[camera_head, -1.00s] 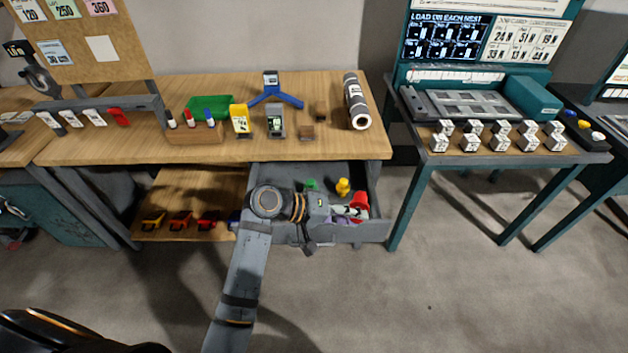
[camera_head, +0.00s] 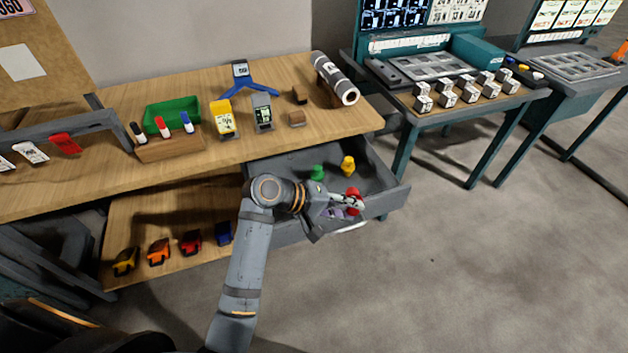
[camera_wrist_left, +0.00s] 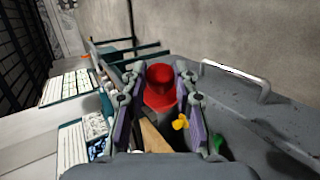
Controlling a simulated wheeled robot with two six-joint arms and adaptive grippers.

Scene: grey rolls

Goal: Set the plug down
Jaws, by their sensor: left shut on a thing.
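My left gripper (camera_head: 349,206) is shut on a red plug (camera_head: 353,193) over the front part of the open grey drawer (camera_head: 385,177). In the left wrist view the red plug (camera_wrist_left: 161,84) sits between the two purple-padded fingers. I cannot tell whether its lower end touches the drawer. A green plug (camera_head: 317,173) and a yellow plug (camera_head: 348,166) stand in the drawer behind the gripper, apart from it. My right gripper is not in view.
The wooden table (camera_head: 350,118) above the drawer holds a green bin (camera_head: 171,116), a marker block (camera_head: 170,146) and a roll (camera_head: 335,77). Toy trucks (camera_head: 158,250) stand on the shelf at lower left. The drawer's handle (camera_wrist_left: 236,75) lies beyond the fingers.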

